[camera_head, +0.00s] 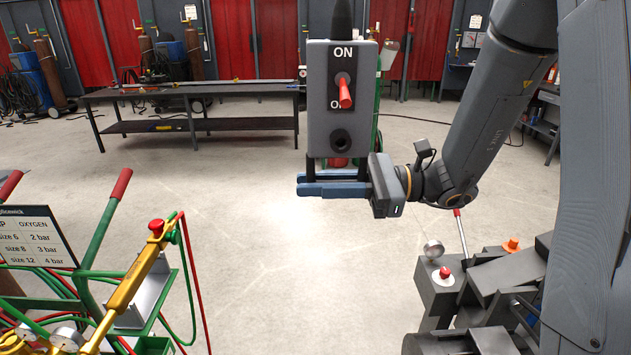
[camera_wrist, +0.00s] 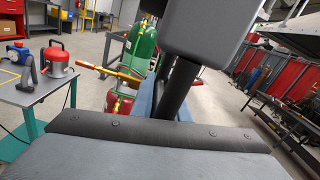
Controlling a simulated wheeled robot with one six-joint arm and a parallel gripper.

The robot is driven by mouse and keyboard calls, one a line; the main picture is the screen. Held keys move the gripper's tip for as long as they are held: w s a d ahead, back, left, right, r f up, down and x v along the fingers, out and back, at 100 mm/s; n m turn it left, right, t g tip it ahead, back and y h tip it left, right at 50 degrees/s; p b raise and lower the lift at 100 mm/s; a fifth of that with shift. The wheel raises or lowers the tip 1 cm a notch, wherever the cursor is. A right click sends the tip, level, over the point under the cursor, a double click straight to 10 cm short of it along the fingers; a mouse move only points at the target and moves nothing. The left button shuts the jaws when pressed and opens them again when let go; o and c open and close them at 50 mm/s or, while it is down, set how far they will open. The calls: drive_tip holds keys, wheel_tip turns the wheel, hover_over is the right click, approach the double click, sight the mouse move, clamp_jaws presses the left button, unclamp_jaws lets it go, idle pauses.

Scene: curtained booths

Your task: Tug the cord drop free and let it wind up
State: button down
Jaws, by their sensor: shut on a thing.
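The cord drop is a grey box (camera_head: 338,125) hanging upright in the middle of the head view. It has an ON label, a red toggle lever (camera_head: 344,92) and a dark round socket. A black cord sleeve (camera_head: 343,20) rises from its top, out of view. Black handle legs (camera_head: 312,168) reach down from its underside. My gripper (camera_head: 318,184), with blue fingers, is shut on this handle just under the box. In the wrist view the grey box (camera_wrist: 212,30) and a black handle leg (camera_wrist: 178,88) are close in front. The blue fingers partly hide the handle's lower bar.
A dark workbench (camera_head: 200,95) stands behind to the left. A cart with a sign (camera_head: 35,237), hoses and a gold torch (camera_head: 140,275) is at the near left. Red curtains (camera_head: 270,40) line the back. The floor below the gripper is clear.

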wheel_tip(320, 180, down, 10)
drive_tip(key=b, duration=0.3)
drive_tip(key=shift+r, duration=0.2)
drive_tip(key=shift+s, duration=0.1)
